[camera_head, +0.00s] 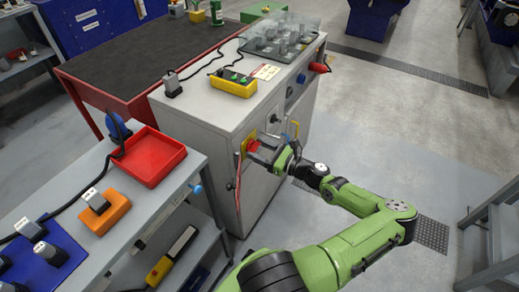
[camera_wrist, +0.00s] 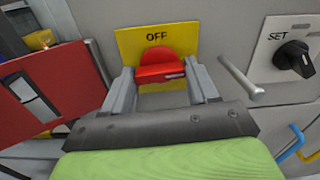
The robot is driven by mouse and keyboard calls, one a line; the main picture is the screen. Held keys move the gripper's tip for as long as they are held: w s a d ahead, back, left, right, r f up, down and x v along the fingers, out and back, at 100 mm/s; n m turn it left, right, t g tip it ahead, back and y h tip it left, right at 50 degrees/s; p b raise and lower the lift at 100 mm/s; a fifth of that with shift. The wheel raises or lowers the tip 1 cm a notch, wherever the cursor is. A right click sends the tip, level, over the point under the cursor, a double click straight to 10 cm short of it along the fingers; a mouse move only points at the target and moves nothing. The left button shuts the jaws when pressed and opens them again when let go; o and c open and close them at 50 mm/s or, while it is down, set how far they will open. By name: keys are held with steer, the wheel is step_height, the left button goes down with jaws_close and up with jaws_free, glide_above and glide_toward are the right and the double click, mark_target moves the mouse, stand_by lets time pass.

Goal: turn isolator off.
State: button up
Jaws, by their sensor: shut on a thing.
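The isolator is a red rotary handle (camera_wrist: 160,66) on a yellow plate (camera_wrist: 128,42) marked OFF, on the front of a grey cabinet. In the head view the red handle (camera_head: 253,146) and the yellow plate (camera_head: 249,134) show at the cabinet's front face, partly covered by my gripper. My gripper (camera_wrist: 166,75) is at the handle, with one grey finger on each side of it, shut on it. The handle's grip bar lies about level across the wrist view. The lower part of the plate is hidden behind the handle and my gripper.
Right of the plate are a black SET knob (camera_wrist: 293,58) and a grey lever (camera_wrist: 241,79) sticking out close to my right finger. A red panel (camera_wrist: 50,85) stands at left. The cabinet top (camera_head: 205,100) holds a yellow button box (camera_head: 233,82). Open floor (camera_head: 400,125) lies right.

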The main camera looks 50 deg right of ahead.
steer(key=shift+n, duration=8.4)
steer(key=o, duration=1.1)
steer(key=shift+c, duration=0.2)
steer(key=s+d+p, duration=0.1)
steer(key=s+p, duration=0.1)
steer(key=s, duration=1.3)
steer(key=shift+s+d, duration=0.25)
steer(key=shift+s, duration=0.15)
